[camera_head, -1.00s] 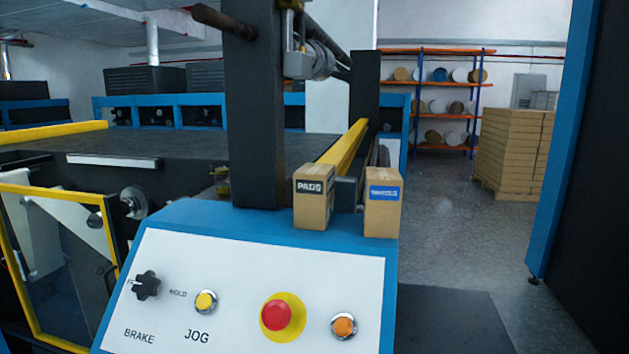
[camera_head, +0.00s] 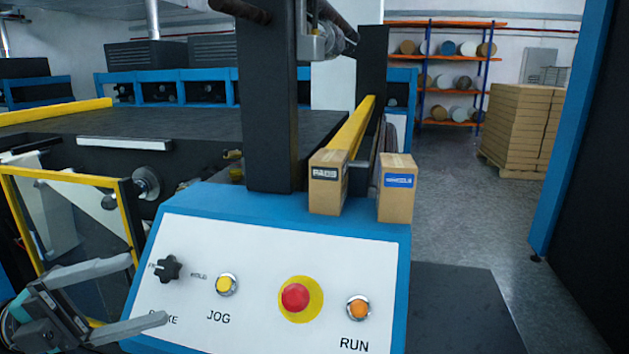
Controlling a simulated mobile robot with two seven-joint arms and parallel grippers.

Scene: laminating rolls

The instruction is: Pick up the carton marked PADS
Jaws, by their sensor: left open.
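The carton marked PADS (camera_head: 326,191) is a small brown box with a black label. It stands upright on the blue top of the control console (camera_head: 228,200), left of a similar carton with a blue label (camera_head: 396,196). A narrow gap separates the two cartons. My left gripper (camera_head: 150,290) is at the lower left, in front of the console's left side. Its two grey fingers are spread wide with nothing between them. It is well to the left of and lower than the PADS carton. My right gripper is not in view.
A dark upright post (camera_head: 268,110) stands close behind and left of the PADS carton. A yellow bar (camera_head: 358,128) runs behind it. The console face has knobs and a red button (camera_head: 295,297). Open grey floor (camera_head: 460,225) lies to the right.

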